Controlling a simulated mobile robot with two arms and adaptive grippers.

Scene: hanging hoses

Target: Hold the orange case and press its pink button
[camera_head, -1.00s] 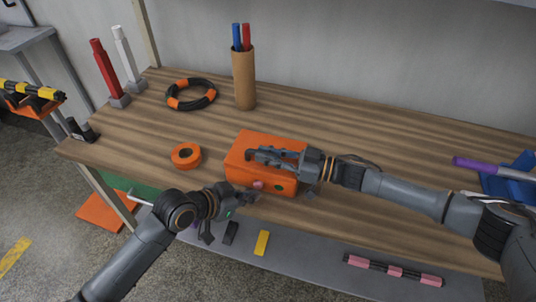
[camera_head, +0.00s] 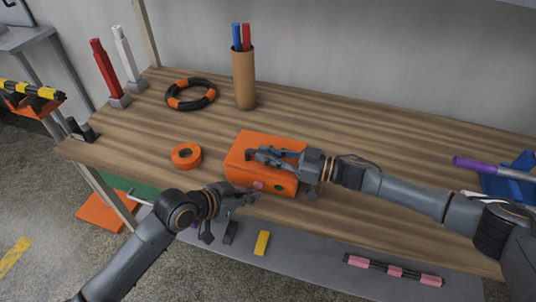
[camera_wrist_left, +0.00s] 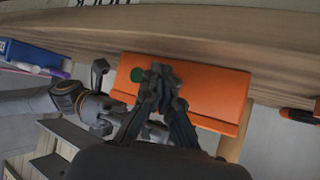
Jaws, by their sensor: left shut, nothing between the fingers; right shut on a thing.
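The orange case (camera_head: 240,160) lies on the wooden table near its front edge. My right gripper (camera_head: 255,154) reaches over it from the right and is shut on it. The pink button (camera_head: 258,184) and a green button (camera_head: 279,188) are on the case's front side. My left gripper (camera_head: 252,198) is shut and empty, just in front of and below the pink button; I see no clear contact. In the left wrist view the closed fingers (camera_wrist_left: 162,80) stand before the orange case (camera_wrist_left: 218,92). The green button (camera_wrist_left: 137,75) shows left of them; the pink button is hidden there.
An orange tape roll (camera_head: 186,155) lies left of the case. Behind are a black-and-orange ring (camera_head: 190,95) and a brown holder (camera_head: 244,80) with pens. A blue object (camera_head: 515,180) is at the right. A lower grey shelf (camera_head: 310,260) holds small items.

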